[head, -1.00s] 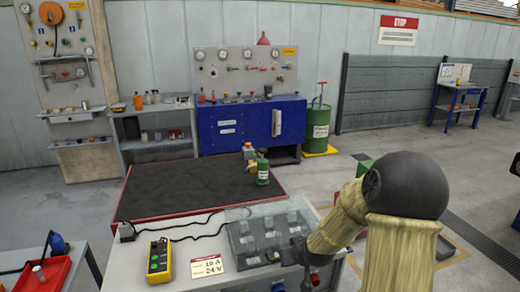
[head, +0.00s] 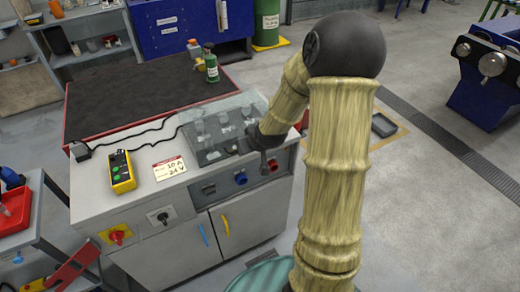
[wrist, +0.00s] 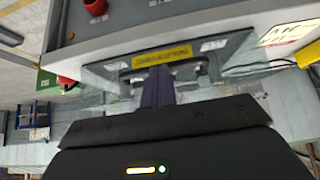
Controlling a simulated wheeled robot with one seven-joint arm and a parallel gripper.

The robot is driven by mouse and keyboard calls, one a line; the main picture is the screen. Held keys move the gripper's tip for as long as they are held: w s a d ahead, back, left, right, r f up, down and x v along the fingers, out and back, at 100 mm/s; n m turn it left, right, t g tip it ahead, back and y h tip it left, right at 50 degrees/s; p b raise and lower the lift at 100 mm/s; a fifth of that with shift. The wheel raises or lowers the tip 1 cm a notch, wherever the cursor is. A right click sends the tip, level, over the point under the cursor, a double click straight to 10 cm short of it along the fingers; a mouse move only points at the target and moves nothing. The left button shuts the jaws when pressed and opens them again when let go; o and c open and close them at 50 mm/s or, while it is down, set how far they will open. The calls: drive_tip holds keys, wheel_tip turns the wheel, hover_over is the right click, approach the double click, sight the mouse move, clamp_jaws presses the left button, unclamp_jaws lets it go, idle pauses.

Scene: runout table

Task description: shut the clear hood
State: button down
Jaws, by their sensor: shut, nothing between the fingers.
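The clear hood (head: 222,112) is a see-through cover at the right end of the grey bench top, over a dark panel with several pale fittings. I cannot tell its exact angle from the head view. In the wrist view a dark-edged panel carries a yellow label (wrist: 162,56) and a dark bar handle (wrist: 130,74). My gripper (wrist: 158,88) is shut and empty, its fingers pointing at the label and handle; contact cannot be told. In the head view my gripper (head: 264,168) is small and dark at the hood's front right edge.
A yellow pendant box (head: 122,172) with a cable and a label card (head: 169,168) lie left of the hood. Knobs and sockets line the bench front. A green bottle (head: 211,68) stands on the dark mat (head: 130,95) behind.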

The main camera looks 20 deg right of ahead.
drive_tip(key=s+r+b, duration=0.2)
drive_tip(key=s+b, duration=0.1)
drive_tip(key=s, duration=0.6)
drive_tip(key=shift+d, duration=0.4)
drive_tip(key=shift+s+r, duration=0.1)
drive_tip(key=shift+r, duration=0.1)
drive_tip(key=s+a+r+g+p, duration=0.5)
drive_tip(key=s+a+r+p, duration=0.2)
drive_tip(key=s, duration=0.2)
drive_tip(key=shift+s+a+m+h, duration=0.2)
drive_tip(key=shift+a+m+h, duration=0.1)
drive_tip(key=shift+a+m, duration=0.1)
drive_tip(key=shift+w+d+r, duration=0.1)
drive_tip(key=shift+w, duration=0.05)
